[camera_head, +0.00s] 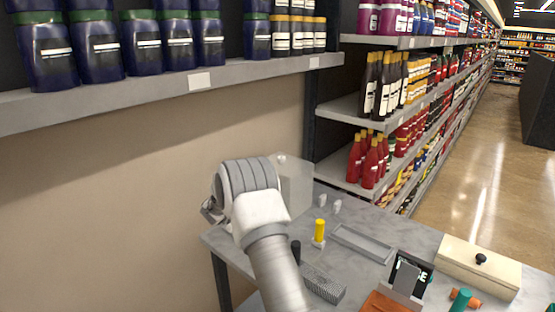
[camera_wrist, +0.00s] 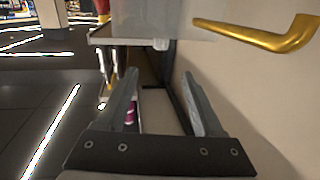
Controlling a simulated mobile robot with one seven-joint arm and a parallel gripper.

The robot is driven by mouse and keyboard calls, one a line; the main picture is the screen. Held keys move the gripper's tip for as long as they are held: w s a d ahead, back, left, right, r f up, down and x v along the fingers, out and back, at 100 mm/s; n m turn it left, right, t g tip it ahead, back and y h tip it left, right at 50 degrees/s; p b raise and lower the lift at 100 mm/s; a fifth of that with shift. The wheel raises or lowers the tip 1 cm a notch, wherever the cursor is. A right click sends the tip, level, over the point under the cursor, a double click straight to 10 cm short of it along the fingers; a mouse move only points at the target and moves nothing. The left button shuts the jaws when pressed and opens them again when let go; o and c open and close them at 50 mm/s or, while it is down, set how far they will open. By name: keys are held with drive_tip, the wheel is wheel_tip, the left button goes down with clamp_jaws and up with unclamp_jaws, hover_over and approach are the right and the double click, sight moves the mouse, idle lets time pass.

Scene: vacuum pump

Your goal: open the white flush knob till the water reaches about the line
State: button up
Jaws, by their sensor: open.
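A pale box, possibly the water tank (camera_head: 294,182), stands at the table's back edge, partly hidden by my arm. In the wrist view a pale, see-through box (camera_wrist: 150,18) fills the top middle. A small white piece (camera_wrist: 161,44) shows at its lower edge; I cannot tell whether it is the flush knob. I make out no water level or line. My gripper (camera_wrist: 161,82) is open and empty, its two fingers apart below the white piece and not visibly touching it. In the head view its dark end (camera_head: 210,210) is mostly hidden behind my wrist.
A brass handle (camera_wrist: 262,36) juts in at the right of the wrist view. The table holds small white pieces (camera_head: 322,200), a yellow cylinder (camera_head: 320,229), a grey tray (camera_head: 340,231) and a cream box (camera_head: 470,268) with a black knob. Stocked shelves (camera_head: 330,108) stand behind.

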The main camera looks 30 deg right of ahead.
sight(280, 159)
drive_tip(key=p+x, duration=0.1)
drive_tip(key=x, duration=1.3)
clamp_jaws()
